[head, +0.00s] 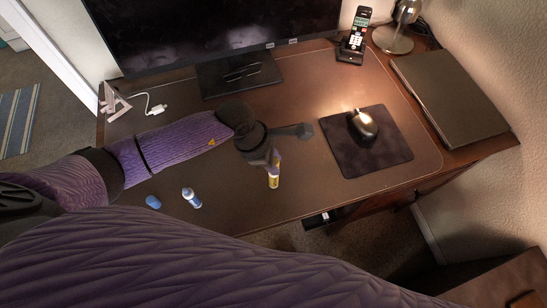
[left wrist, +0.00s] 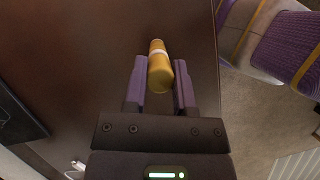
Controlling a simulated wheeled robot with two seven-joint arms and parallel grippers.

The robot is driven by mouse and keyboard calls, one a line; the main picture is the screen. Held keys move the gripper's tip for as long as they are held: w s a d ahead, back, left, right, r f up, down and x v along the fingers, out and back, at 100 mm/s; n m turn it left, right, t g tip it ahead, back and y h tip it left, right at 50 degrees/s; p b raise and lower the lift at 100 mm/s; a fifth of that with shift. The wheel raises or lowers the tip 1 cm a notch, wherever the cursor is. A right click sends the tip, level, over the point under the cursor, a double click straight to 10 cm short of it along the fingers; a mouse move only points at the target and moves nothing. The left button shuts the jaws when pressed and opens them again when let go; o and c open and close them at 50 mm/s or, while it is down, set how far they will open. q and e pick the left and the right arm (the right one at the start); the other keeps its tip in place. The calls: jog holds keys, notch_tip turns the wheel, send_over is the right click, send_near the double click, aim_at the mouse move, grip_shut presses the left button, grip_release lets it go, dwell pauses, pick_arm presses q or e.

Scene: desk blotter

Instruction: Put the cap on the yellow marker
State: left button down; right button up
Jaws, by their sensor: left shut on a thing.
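My left gripper (head: 274,165) is over the front middle of the desk blotter (head: 225,185), pointing down. It is shut on the yellow marker (head: 273,182), whose yellow lower part shows below the fingers. In the left wrist view the left gripper (left wrist: 159,85) has its purple fingers on both sides of the yellow marker (left wrist: 160,68). A pale band crosses the marker near its far end. I cannot tell a separate yellow cap from the marker. My right gripper is not in view.
A blue cap (head: 153,201) and a blue-and-white marker (head: 191,197) lie on the blotter, left of the gripper. A mouse (head: 363,124) rests on a dark pad (head: 345,155) to the right. A monitor (head: 210,30) stands behind. The blotter between gripper and pad is clear.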

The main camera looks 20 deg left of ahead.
pick_arm(q)
jog(key=shift+c, duration=1.8)
grip_release()
jog(key=w+p+v, duration=0.1)
jog(key=p+v, duration=0.1)
jog(key=v, duration=0.7)
jog(key=shift+s+a+r, duration=0.15)
jog(key=shift+s+r, duration=0.25)
jog(key=shift+s, duration=0.1)
